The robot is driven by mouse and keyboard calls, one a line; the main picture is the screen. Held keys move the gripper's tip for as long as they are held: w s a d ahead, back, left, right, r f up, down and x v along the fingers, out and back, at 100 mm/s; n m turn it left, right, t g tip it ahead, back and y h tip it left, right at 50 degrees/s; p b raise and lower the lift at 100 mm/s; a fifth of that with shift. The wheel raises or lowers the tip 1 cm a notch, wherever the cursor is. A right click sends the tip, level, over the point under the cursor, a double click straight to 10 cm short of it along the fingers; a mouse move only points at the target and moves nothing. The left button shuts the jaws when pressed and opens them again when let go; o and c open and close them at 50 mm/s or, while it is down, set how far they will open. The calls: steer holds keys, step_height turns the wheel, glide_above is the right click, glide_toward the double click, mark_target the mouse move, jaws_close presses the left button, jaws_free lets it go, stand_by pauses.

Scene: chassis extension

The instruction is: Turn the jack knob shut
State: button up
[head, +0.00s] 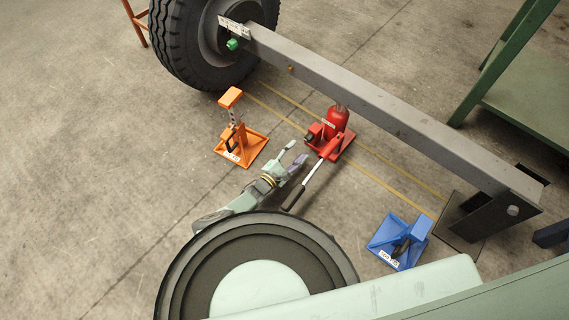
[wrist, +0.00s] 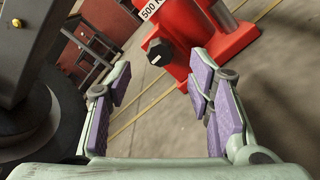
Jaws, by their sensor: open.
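The red jack (head: 335,122) stands on the floor under the grey beam, its handle (head: 308,181) slanting toward the lower left. In the wrist view the red jack body (wrist: 222,48) fills the upper right. Its black faceted knob (wrist: 159,52) with a pale mark sticks out toward me. My gripper (head: 298,153) is at the jack's lower left, beside the handle. In the wrist view my gripper (wrist: 160,88) is open and empty, with purple pads. The knob appears beyond the fingertips, roughly between them, not held. The knob is too small to make out in the head view.
An orange stand (head: 241,143) is left of the jack and a blue stand (head: 400,240) lower right. The grey beam (head: 380,105) runs above the jack from the tyre (head: 190,45). A large dark shape (wrist: 25,60) fills the wrist view's left edge.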

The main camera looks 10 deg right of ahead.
steer(key=shift+v, duration=3.15)
